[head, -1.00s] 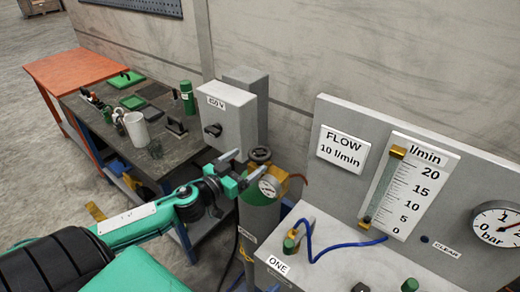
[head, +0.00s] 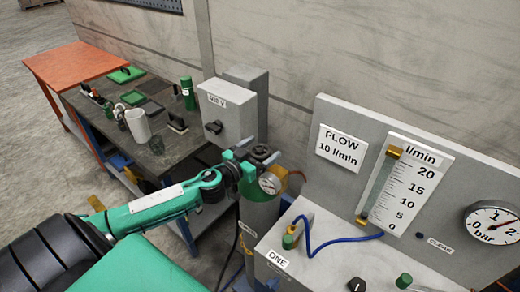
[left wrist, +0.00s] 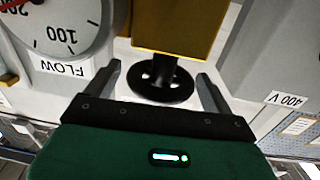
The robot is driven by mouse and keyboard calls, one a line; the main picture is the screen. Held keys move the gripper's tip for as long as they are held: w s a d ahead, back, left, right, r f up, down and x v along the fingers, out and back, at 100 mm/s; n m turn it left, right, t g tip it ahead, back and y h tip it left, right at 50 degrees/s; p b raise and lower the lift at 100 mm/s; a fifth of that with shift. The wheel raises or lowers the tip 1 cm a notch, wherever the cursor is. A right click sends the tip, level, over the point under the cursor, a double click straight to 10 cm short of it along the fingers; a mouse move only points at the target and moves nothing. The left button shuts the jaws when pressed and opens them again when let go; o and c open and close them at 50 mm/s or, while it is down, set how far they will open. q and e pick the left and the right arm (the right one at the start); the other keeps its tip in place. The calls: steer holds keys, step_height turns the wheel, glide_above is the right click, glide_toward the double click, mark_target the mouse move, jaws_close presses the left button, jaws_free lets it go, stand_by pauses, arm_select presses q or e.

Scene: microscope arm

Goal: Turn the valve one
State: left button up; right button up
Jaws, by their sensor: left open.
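A black handwheel (left wrist: 160,82) sits under a brass-coloured block in the left wrist view. My left gripper (left wrist: 158,78) is open, with one finger on each side of the wheel and visible gaps between. In the head view my left gripper (head: 256,153) is at the top of the grey cylinder (head: 258,218), and largely hides the wheel. A round gauge (head: 269,183) is right beside the gripper. The label ONE (head: 278,259) is on the bench front, below a green-topped fitting (head: 289,240). My right gripper is not in view.
A grey electrical box (head: 226,112) stands just behind the gripper. The flow panel (head: 330,110) rises at the right, with a blue hose (head: 335,241) before it. A dark workbench (head: 185,140) with several items is at the left.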

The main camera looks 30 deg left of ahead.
arm_select(q)
steer(key=shift+c, duration=0.5)
steer(key=c, duration=0.7)
steer(key=shift+c, duration=1)
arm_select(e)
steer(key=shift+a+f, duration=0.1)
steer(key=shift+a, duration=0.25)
